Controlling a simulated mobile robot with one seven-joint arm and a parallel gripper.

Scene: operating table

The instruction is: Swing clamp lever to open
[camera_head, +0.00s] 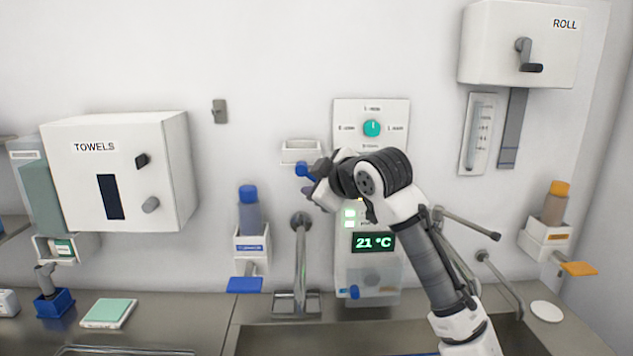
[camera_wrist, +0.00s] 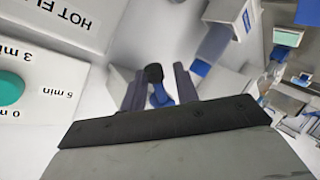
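A small blue lever (camera_head: 302,169) sits under a white wall bracket (camera_head: 300,150), left of the dial panel. I take it to be the clamp lever. My gripper (camera_head: 314,182) is at the lever and partly covers it in the head view. In the wrist view my gripper (camera_wrist: 159,82) is open, with one dark finger on each side of a blue part (camera_wrist: 160,97) with a black rounded end (camera_wrist: 153,73). The fingers do not look closed on it. Whether either finger touches it I cannot tell.
A white panel (camera_head: 350,110) with a teal dial (camera_head: 372,128) is close beside my gripper. A tap (camera_head: 301,250) rises below. A bottle holder (camera_head: 252,243) and a towel box (camera_head: 175,130) are to the left. The wall above the bracket is clear.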

